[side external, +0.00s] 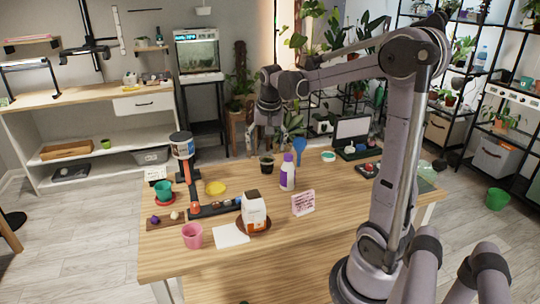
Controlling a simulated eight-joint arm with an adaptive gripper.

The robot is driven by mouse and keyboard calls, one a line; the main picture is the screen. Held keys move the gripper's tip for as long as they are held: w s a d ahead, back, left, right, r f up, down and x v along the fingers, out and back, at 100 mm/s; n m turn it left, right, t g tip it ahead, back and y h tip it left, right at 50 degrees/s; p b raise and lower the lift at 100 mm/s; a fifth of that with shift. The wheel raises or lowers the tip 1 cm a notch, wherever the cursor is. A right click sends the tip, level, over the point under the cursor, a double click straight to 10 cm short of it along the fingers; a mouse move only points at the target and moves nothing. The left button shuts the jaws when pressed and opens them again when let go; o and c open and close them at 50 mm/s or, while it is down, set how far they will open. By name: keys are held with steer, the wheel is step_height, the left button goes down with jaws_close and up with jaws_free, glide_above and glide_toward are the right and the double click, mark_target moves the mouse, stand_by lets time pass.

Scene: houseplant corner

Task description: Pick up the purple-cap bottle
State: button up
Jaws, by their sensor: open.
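The purple-cap bottle (288,176) stands upright on the wooden table, near its middle. It has a white body with a purple label, and no other object covers it in this view. My gripper (264,146) hangs above the table, up and to the left of the bottle in the picture. Its fingers point down and are apart, with nothing seen between them. The gripper looks clear of the bottle, but its exact distance in depth is hard to tell.
A small dark plant pot (267,164) and a blue paddle-shaped thing (299,147) stand close behind the bottle. A carton (254,212) is to its front left, and a small sign (303,203) to its front right. The table's front right (330,235) is bare.

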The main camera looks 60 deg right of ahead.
mark_target(289, 164)
steer(key=s+d+f+m, duration=0.1)
steer(key=d, duration=0.3)
steer(key=s+d+f+m+g, duration=0.1)
steer(key=d+m, duration=0.1)
steer(key=d, duration=0.1)
steer(key=s+d+f+m, duration=0.1)
steer(key=d+f, duration=0.1)
steer(key=d, duration=0.2)
steer(key=shift+d+m+g, duration=0.3)
steer(key=shift+d+g, duration=0.05)
steer(key=shift+g, duration=0.05)
steer(key=shift+d+f+y, duration=0.2)
steer(key=shift+f+y, duration=0.1)
steer(key=f, duration=0.4)
steer(key=shift+d+f, duration=0.3)
steer(key=shift+f, duration=0.1)
steer(key=shift+w+d+f, duration=0.15)
steer(key=shift+w+f, duration=0.05)
steer(key=shift+f, duration=1.15)
steer(key=shift+w+d+f, duration=0.15)
steer(key=shift+f, duration=1.15)
jaws_close()
steer(key=shift+r, duration=0.1)
